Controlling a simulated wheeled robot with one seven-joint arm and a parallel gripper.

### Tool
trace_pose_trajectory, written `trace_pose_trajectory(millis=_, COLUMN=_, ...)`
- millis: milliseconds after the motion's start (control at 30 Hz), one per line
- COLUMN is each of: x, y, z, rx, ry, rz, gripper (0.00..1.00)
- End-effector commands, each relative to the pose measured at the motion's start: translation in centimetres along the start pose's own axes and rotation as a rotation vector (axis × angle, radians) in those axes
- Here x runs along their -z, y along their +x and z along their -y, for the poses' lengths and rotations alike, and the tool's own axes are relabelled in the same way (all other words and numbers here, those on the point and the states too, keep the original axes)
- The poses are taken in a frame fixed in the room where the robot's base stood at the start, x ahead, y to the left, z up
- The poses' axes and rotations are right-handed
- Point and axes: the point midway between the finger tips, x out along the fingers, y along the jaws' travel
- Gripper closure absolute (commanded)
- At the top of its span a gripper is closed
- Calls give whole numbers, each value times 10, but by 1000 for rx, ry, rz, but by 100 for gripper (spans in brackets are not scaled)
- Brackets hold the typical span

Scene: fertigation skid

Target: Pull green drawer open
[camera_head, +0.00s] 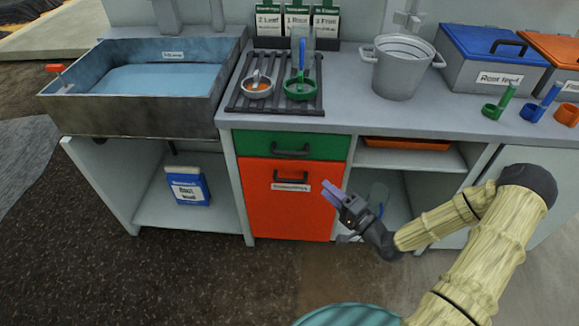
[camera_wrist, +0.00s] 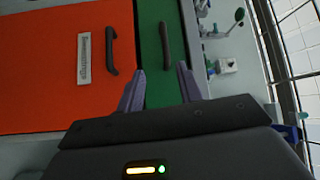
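The green drawer (camera_head: 310,146) is shut, just under the counter and above an orange door. Its dark bar handle (camera_head: 291,151) is on its front. My gripper (camera_head: 329,188) is in front of the orange door's right edge, lower than the drawer. In the wrist view, turned sideways, the green drawer (camera_wrist: 151,60) and its handle (camera_wrist: 165,43) lie ahead of my gripper (camera_wrist: 160,84). The two purple fingers are apart with nothing between them. The handle is beyond the fingertips and apart from them.
The orange door (camera_head: 283,212) below has its own dark handle (camera_head: 291,177) and a label. A counter (camera_head: 340,110) juts above, with a grey bucket (camera_head: 399,72) and a rack (camera_head: 274,84) with scoops. An open shelf bay lies right of the door.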

Motion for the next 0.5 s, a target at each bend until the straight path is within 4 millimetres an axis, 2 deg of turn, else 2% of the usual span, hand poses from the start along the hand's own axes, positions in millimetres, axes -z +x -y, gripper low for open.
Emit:
trace_pose_trajectory(millis=100, x=2, y=-2, z=0, rx=51, ry=29, rz=-23, gripper=64)
trace_pose_trajectory(millis=500, x=2, y=3, z=1, rx=49, ry=27, rz=-21, gripper=64)
